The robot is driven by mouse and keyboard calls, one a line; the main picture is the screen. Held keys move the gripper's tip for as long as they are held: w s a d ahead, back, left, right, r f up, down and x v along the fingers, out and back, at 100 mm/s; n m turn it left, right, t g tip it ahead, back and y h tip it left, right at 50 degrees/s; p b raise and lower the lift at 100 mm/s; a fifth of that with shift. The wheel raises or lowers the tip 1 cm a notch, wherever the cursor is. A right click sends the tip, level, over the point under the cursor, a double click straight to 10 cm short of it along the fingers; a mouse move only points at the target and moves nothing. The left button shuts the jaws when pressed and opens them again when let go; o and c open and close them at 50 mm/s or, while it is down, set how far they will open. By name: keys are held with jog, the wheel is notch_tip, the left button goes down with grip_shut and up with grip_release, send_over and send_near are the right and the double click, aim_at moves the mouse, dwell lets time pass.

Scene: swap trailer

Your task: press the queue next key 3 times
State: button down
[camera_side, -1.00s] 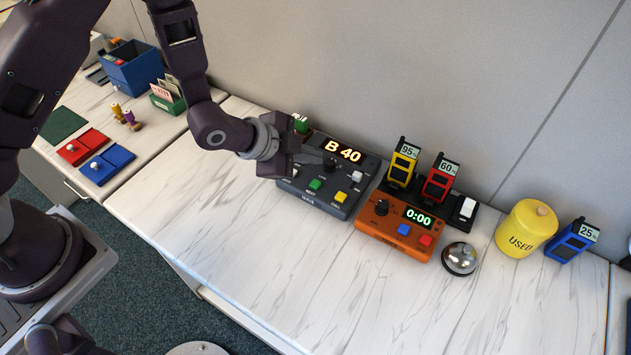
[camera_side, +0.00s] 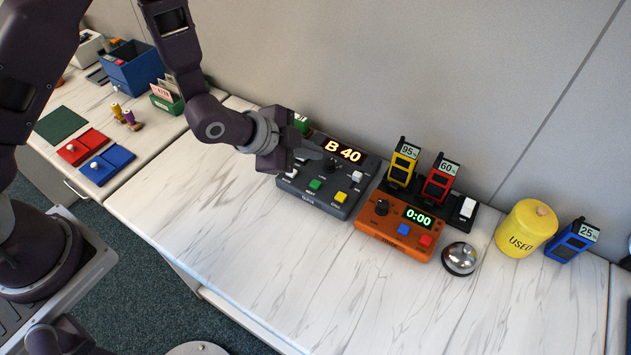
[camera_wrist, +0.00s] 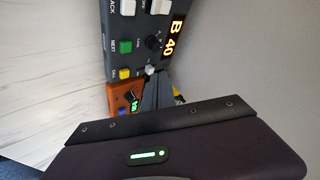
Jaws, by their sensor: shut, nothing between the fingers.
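The queue console (camera_side: 322,202) is a dark grey box on the white marbled counter, with a lit display (camera_side: 343,154) that reads "B 40". Its green NEXT key (camera_side: 315,184) sits left of a yellow key (camera_side: 341,197), with white keys and a black knob around them. In the wrist view the green key (camera_wrist: 125,46) shows clear, labelled NEXT, with nothing touching it. My gripper (camera_side: 318,155) is shut and empty. It is above the back left part of the console, behind the green key, in front of the display's left side.
An orange timer (camera_side: 392,233) reading 0:00 stands right of the console, with a bell (camera_side: 459,258) beside it. Yellow (camera_side: 403,163) and red (camera_side: 440,181) handsets stand in a charger behind. A yellow USED jar (camera_side: 526,229) and blue handset (camera_side: 572,240) are farther right. The front counter is clear.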

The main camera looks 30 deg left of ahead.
aim_at(311, 185)
notch_tip(311, 185, up, 3)
jog(key=shift+f, duration=0.2)
jog(key=shift+f, duration=4.45)
jog(key=shift+f, duration=0.4)
jog(key=shift+f, duration=0.55)
jog(key=shift+r, duration=0.95)
